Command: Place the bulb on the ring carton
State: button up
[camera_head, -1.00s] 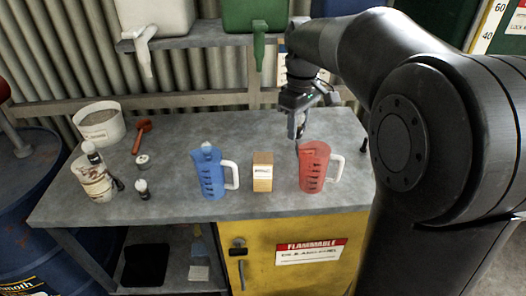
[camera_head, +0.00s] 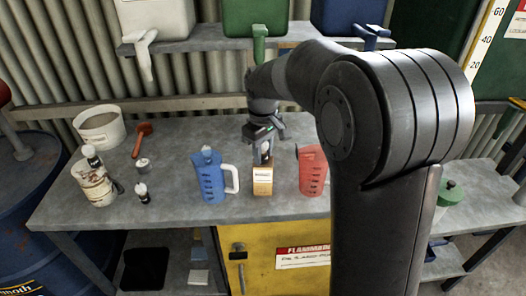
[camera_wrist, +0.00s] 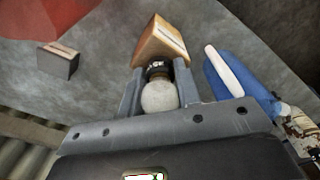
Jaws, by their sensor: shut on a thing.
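The bulb (camera_wrist: 159,96), a white globe with a dark base, sits between the two fingers of my gripper (camera_wrist: 160,80) in the wrist view. Its dark base points toward the ring carton (camera_wrist: 160,42). In the head view my gripper (camera_head: 263,155) is shut on the bulb, directly over the ring carton (camera_head: 263,182), a small tan box with a white label standing upright on the bench. The bulb is mostly hidden there by the fingers. I cannot tell whether the bulb touches the carton top.
A blue jug (camera_head: 210,180) stands close left of the carton and a red jug (camera_head: 312,172) close right, on the grey bench (camera_head: 170,205). Several small items, a white bucket (camera_head: 100,128) and a stained can (camera_head: 94,184) stand at the left. Containers with taps sit on the shelf above.

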jog(key=o, duration=1)
jog(key=shift+f, duration=0.1)
notch_tip(320, 180, up, 12)
jog(key=shift+r, duration=0.2)
jog(key=shift+s+d+f+m+t, duration=0.95)
jog(key=shift+s+d+m, duration=0.65)
jog(key=shift+s, duration=2.75)
jog(key=shift+s+d+f+m+t, duration=0.9)
jog(key=shift+s+d+m, duration=0.7)
jog(key=shift+s, duration=2.7)
jog(key=shift+s+d+f+m+t, duration=1.15)
jog(key=shift+s+d, duration=0.65)
jog(key=shift+s, duration=2.55)
